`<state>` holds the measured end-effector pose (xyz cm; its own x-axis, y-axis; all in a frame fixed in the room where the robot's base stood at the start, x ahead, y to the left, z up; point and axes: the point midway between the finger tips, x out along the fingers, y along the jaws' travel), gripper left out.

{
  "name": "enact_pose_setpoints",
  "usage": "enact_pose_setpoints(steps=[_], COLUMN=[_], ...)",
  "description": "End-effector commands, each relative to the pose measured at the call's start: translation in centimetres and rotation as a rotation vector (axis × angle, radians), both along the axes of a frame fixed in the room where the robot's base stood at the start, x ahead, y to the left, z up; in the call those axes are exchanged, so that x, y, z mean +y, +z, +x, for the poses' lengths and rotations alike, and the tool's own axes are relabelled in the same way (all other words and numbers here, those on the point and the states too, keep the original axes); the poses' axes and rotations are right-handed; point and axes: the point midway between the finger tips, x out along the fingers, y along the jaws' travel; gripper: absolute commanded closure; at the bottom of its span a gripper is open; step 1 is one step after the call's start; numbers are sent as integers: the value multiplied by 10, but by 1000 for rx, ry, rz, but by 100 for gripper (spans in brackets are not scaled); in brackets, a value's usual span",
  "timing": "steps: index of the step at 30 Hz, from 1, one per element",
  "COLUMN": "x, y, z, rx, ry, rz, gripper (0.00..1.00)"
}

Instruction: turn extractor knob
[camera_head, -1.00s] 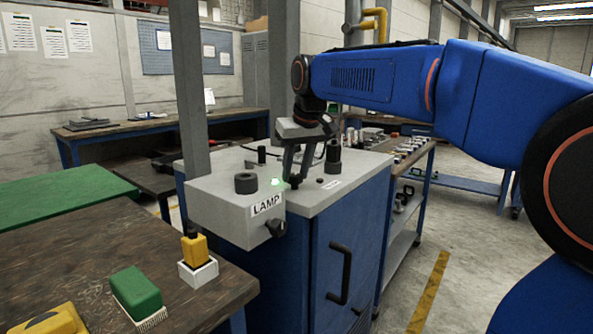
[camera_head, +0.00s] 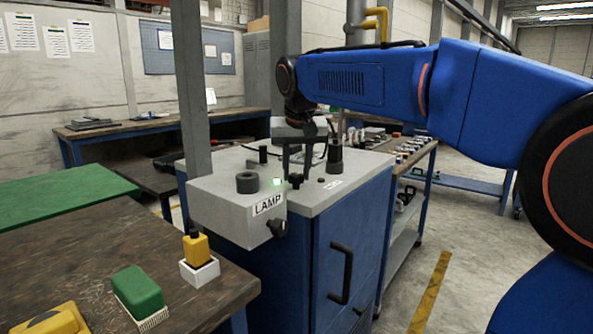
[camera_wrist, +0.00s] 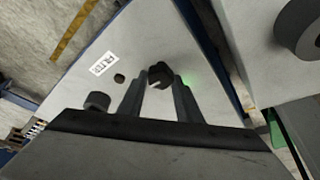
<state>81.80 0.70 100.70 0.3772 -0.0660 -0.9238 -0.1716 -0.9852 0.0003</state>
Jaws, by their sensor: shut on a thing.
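A small black knob (camera_head: 296,181) stands on the grey top of the blue cabinet (camera_head: 318,206), behind the box marked LAMP. In the wrist view the knob (camera_wrist: 160,75) sits between the fingertips. My gripper (camera_head: 296,172) points down at it from above, its fingers shut on the knob's sides. The gripper also shows in the wrist view (camera_wrist: 161,88). A small white label (camera_wrist: 102,63) lies on the cabinet top near the knob; its print is too blurred to read surely.
A taller black knob (camera_head: 335,155) stands at the cabinet's back right. A grey post (camera_head: 192,90) rises at the left.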

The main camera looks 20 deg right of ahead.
Motion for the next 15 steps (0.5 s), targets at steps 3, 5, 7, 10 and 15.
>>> enact_pose_setpoints(steps=[3,5,7,10,15], x=[0,0,0,0,0], y=[0,0,0,0,1], z=[0,0,0,0,0], rx=[0,0,0,0,0], ry=[-1,-1,0,0,0], rz=[0,0,0,0,0], gripper=[91,59,50,50,50])
